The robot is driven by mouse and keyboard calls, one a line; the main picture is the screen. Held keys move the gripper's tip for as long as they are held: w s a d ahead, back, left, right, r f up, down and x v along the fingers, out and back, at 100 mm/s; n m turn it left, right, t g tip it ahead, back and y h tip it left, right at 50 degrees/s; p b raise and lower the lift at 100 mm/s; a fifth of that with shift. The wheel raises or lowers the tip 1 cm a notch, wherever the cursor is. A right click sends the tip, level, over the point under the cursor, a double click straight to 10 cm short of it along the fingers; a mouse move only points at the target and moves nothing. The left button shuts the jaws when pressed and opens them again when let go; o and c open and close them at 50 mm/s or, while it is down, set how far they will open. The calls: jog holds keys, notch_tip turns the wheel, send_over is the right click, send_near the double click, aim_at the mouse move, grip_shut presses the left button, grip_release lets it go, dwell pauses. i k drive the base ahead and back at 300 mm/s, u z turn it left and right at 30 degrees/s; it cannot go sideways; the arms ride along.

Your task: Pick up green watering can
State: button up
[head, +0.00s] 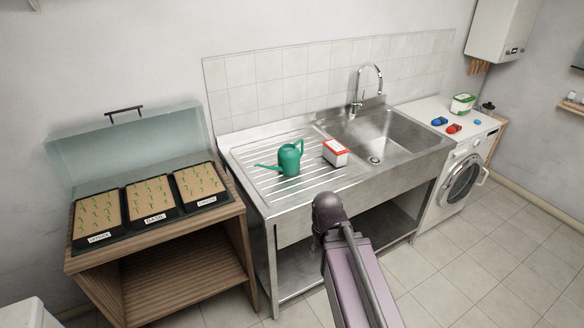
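The green watering can (289,160) stands upright on the ribbed drainboard of the steel sink unit (262,187). Its thin spout points left and its handle is on the right. My arm reaches up from the bottom of the head view, in front of the sink unit's front edge, below and right of the can. My gripper cannot be made out; only arm links show. Nothing is seen touching the can.
A red and white box (335,153) stands close to the right of the can. The sink basin (392,138) and faucet (356,95) are further right. Seedling trays (150,200) sit on a wooden shelf (180,242) at left. A washing machine (460,178) holds small items.

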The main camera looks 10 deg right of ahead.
aim_at(290, 156)
jog(key=k, duration=0.3)
jog(key=z, duration=0.4)
jog(key=i, duration=1.45)
jog(key=u, duration=0.5)
